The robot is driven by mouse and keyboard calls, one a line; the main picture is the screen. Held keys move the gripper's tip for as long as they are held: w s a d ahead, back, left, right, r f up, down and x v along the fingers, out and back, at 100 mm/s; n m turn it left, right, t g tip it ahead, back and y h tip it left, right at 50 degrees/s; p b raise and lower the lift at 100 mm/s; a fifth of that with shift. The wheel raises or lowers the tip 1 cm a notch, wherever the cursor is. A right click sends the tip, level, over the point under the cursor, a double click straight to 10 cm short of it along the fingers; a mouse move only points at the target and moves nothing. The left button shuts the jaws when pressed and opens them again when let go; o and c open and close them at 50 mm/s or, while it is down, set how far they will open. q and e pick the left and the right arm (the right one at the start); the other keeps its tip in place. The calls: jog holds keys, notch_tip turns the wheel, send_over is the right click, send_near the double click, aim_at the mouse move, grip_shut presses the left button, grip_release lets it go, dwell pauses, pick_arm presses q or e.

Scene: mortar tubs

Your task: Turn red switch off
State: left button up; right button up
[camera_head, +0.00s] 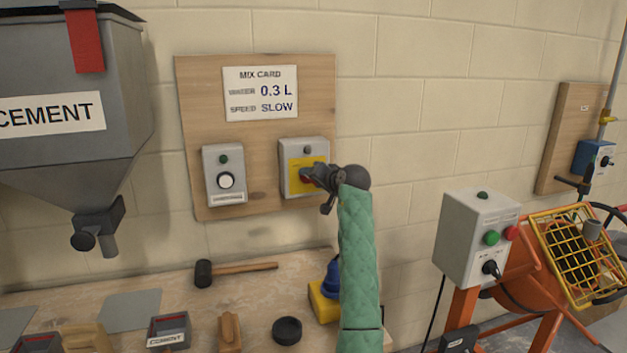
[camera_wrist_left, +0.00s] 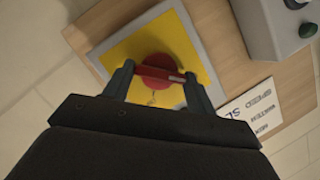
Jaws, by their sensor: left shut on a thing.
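The red switch (camera_wrist_left: 160,72) is a round red knob with a raised bar on a yellow plate (camera_wrist_left: 190,32). In the head view the yellow plate (camera_head: 296,180) is on a grey box (camera_head: 305,148) on the wooden wall board, and my left gripper (camera_head: 308,177) covers much of the switch. In the left wrist view the two fingers of my left gripper (camera_wrist_left: 158,84) stand on either side of the red bar and are shut on it. The bar lies nearly level in that view. My right gripper is not in view.
A second grey box (camera_head: 224,160) with a white button is to the left on the same board, below the mix card (camera_head: 261,93). A cement hopper (camera_head: 75,110) hangs at the left. The bench (camera_head: 240,300) below holds a mallet (camera_head: 230,270) and tools. An orange mixer (camera_head: 540,270) stands right.

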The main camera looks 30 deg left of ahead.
pick_arm(q)
jog(key=shift+f, duration=0.2)
jog(key=o, duration=1)
jog(key=shift+r, duration=0.1)
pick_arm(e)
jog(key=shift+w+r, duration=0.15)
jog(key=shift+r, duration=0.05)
pick_arm(q)
jog(key=b+v, duration=0.1)
jog(key=v, duration=0.6)
jog(key=shift+s+d+r+b, duration=0.1)
jog(key=shift+s+d+b, duration=0.05)
jog(key=shift+d+b, duration=0.25)
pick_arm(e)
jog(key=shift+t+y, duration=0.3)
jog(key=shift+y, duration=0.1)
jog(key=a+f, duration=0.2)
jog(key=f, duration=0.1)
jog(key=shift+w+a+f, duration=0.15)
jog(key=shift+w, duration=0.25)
pick_arm(q)
jog(key=shift+a, duration=0.1)
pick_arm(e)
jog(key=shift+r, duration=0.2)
pick_arm(q)
jog(key=shift+n, duration=0.3)
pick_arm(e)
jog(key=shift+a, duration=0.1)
